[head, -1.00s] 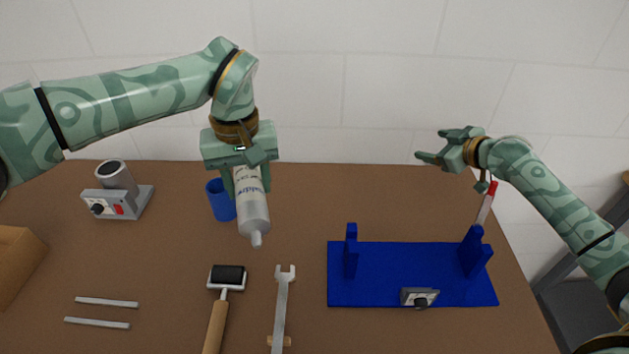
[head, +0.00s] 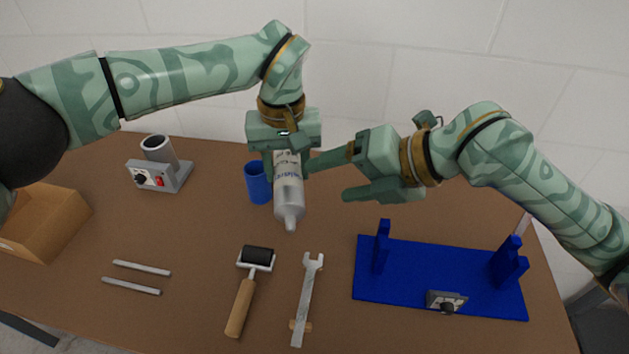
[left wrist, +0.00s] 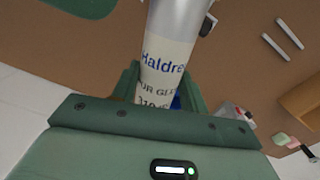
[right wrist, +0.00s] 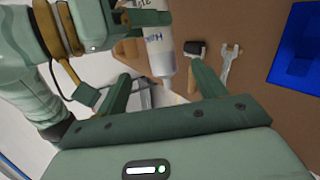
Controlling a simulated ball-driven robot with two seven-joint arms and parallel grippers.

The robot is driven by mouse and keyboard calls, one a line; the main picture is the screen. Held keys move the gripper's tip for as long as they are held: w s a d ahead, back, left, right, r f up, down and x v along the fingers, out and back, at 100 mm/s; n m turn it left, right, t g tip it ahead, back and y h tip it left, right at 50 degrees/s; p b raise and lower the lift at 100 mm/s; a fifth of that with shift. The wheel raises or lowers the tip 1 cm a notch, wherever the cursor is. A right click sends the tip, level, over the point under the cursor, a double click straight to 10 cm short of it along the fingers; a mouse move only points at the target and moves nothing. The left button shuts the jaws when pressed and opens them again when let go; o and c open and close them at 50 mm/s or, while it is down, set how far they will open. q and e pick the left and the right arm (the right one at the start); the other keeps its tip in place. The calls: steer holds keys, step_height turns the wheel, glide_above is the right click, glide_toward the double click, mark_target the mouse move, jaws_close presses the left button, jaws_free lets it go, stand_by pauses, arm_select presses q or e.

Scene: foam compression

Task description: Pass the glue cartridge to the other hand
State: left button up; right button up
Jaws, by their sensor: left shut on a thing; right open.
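The glue cartridge (head: 289,195) is a silver-white tube with blue lettering, hanging nozzle down above the table in the head view. My left gripper (head: 285,155) is shut on its upper part; the label also shows between the fingers in the left wrist view (left wrist: 165,70). My right gripper (head: 330,177) is open, pointing left, with its fingers close to the cartridge's right side. In the right wrist view the cartridge (right wrist: 160,55) appears ahead of the open fingers. I cannot tell if the far finger touches it.
On the table (head: 210,225) stand a blue cup (head: 257,183) behind the cartridge and a grey device (head: 160,170). A roller (head: 247,290), a wrench (head: 306,300) and two metal rods (head: 135,278) lie in front. A blue fixture (head: 440,275) is at right, a cardboard box (head: 50,225) at left.

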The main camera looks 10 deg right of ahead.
mark_target(299, 188)
steer(key=x, duration=1)
steer(key=c, duration=1.2)
arm_select(q)
steer(key=o, duration=1.3)
arm_select(e)
steer(key=shift+c, duration=0.6)
